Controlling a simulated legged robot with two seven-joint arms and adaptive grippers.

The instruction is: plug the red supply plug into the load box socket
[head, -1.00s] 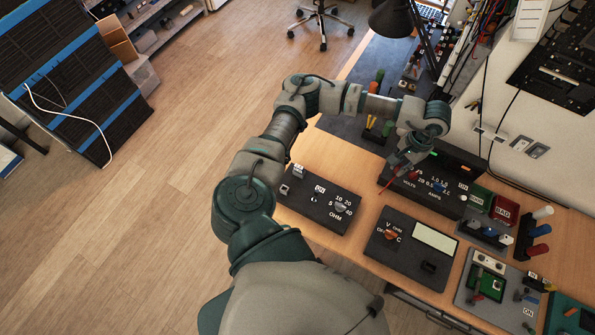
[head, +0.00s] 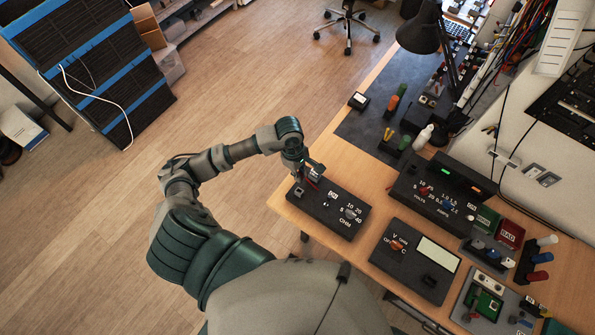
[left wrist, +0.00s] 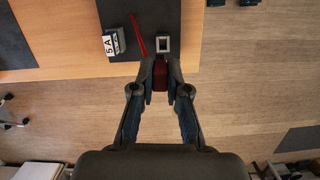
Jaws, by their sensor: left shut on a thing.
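The load box (head: 330,208) is a black box with a dial and OHM markings at the bench's near left edge. Its grey square socket (left wrist: 163,44) shows in the left wrist view, beside a white "5 A" label (left wrist: 110,44). My left gripper (head: 301,180) is over the box's left end. In the left wrist view the gripper (left wrist: 160,78) is shut on the red supply plug (left wrist: 160,73), just below the socket in the picture. I cannot tell whether plug and socket touch. My right gripper is not in view.
A black meter (head: 415,262) lies right of the load box, and a power supply (head: 437,195) stands behind. A lamp (head: 420,32) and bottle (head: 423,137) are farther back. Bare wood (head: 347,160) shows behind the load box. Open floor lies left of the bench.

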